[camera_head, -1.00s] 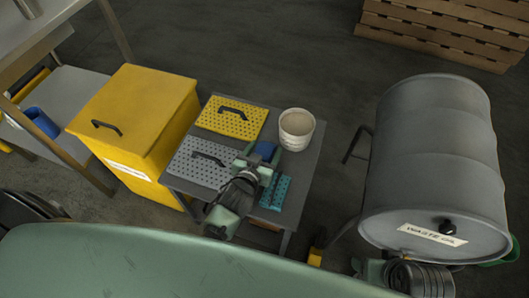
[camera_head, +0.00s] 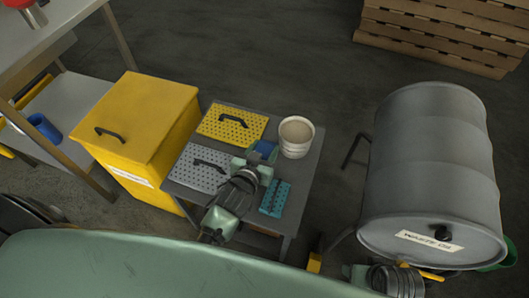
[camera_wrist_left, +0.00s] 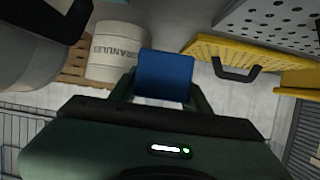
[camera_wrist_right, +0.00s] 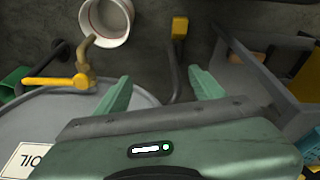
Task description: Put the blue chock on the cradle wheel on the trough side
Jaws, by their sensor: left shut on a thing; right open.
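The blue chock (camera_head: 265,149) is between the fingers of my left gripper (camera_head: 258,160), above the small grey table near the white tub. In the left wrist view the chock (camera_wrist_left: 164,76) fills the gap between the shut jaws. The grey waste oil drum (camera_head: 432,165) lies on its side at the right, with dark cradle legs (camera_head: 352,150) at its left. The cradle wheels cannot be made out. A green edge, perhaps the trough (camera_head: 500,254), shows at the drum's lower right. My right gripper (camera_wrist_right: 162,86) is open and empty beside the drum's end.
A yellow bin (camera_head: 125,115) stands left. A brass tap with yellow lever (camera_wrist_right: 60,82) projects from the drum. Pallets (camera_head: 445,35) lie behind.

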